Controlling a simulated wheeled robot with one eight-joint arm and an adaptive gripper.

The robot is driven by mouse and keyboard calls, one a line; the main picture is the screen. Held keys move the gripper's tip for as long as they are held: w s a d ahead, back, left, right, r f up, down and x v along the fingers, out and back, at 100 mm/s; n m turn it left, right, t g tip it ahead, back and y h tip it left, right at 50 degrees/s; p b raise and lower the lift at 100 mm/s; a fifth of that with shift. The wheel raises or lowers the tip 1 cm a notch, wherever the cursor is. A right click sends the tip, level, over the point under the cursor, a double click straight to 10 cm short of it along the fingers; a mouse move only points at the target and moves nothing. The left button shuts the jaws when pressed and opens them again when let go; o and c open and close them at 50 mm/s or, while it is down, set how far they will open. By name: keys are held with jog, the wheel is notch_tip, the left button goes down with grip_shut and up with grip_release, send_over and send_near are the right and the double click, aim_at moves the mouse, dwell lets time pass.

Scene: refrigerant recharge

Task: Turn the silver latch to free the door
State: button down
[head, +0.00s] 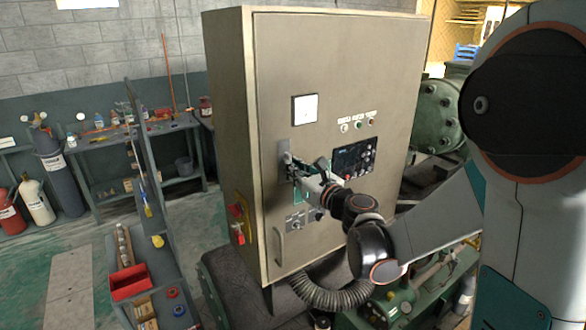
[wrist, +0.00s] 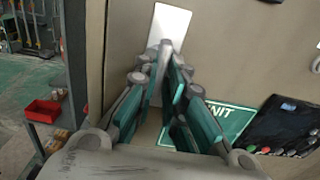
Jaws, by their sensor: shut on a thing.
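The tall beige cabinet's door (head: 370,70) looks closed. The silver latch (head: 286,158) sits on a plate near the door's left edge, below a white square panel. In the wrist view the light latch plate (wrist: 170,23) shows just beyond my fingertips, and the grey latch handle (wrist: 161,58) stands between them. My gripper (head: 292,168) reaches the latch from the front right and is shut on the handle. The fingers also show in the wrist view (wrist: 158,76). They hide part of the handle, so its exact angle is hard to tell.
A dark control panel (head: 354,158) with buttons and a green sign (wrist: 222,120) lie right of the latch. A curved door handle (head: 279,246) is lower down. A red emergency-type switch (head: 237,212) is on the cabinet's left side. A bench with a red bin (head: 130,283) stands left.

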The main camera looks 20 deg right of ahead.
jog(key=shift+n+b, duration=0.7)
jog(key=shift+n, duration=1.6)
jog(key=n+b, duration=0.1)
jog(key=n, duration=0.3)
